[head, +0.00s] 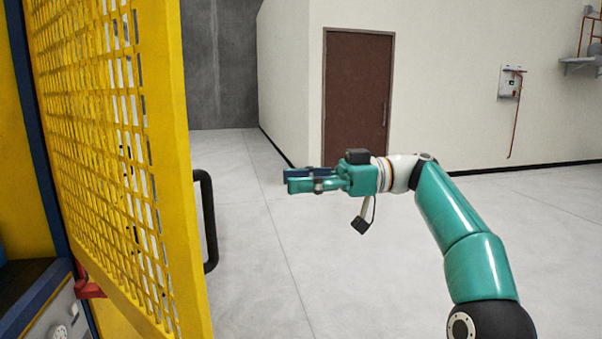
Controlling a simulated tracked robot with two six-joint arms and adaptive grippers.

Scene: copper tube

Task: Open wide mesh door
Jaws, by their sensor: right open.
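The yellow mesh door (179,190) stands on the left of the head view, seen at a steep angle. Its black handle (209,222) sticks out from the door's right edge. My right gripper (287,180) is to the right of the handle and somewhat above it in the picture, with a clear gap between them. It points left towards the door, and its jaws are open and empty. My left gripper is not in view.
A yellow and dark blue frame (28,140) stands behind the door at the far left, with grey equipment (62,318) low down. A brown door (356,98) is in the far white wall. The grey floor (330,270) is clear.

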